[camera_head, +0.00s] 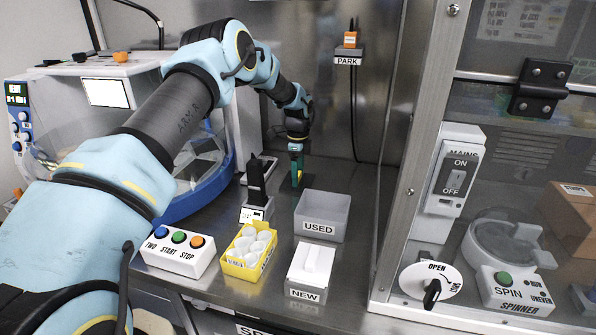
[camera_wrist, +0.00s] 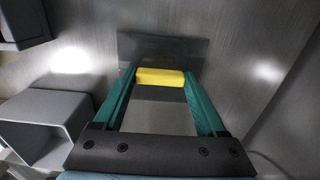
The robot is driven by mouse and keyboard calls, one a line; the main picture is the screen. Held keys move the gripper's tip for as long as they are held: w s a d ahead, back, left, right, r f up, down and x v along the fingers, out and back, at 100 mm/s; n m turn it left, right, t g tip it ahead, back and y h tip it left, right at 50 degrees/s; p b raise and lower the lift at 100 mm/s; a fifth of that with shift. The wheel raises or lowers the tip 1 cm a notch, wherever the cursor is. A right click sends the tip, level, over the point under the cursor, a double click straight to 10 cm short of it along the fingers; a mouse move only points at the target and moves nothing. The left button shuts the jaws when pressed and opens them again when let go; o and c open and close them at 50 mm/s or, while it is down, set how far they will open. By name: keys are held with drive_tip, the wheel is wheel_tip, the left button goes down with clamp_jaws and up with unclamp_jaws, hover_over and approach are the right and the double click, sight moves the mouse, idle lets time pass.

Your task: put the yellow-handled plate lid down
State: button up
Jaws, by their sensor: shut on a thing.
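The plate lid shows in the wrist view as a dark flat rectangle (camera_wrist: 165,50) with a yellow bar handle (camera_wrist: 160,77) across it. My gripper (camera_wrist: 160,80) is shut on the yellow handle, one green finger at each end. In the head view my gripper (camera_head: 297,172) points down near the back of the steel counter, behind the USED bin. I cannot tell whether the lid touches the counter.
The grey USED bin (camera_head: 322,216) stands in front of my gripper, and a black upright device (camera_head: 256,185) is to its left. The yellow tub (camera_head: 249,250) and NEW box (camera_head: 310,270) are nearer. Counter (camera_head: 372,205) right of the bin is clear.

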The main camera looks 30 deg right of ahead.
drive_tip(key=shift+f, duration=0.2)
drive_tip(key=o, duration=1.3)
drive_tip(key=shift+r, duration=0.1)
drive_tip(key=shift+c, duration=0.2)
drive_tip(key=shift+r, duration=0.1)
wheel_tip(320, 180, up, 12)
drive_tip(key=b, duration=0.3)
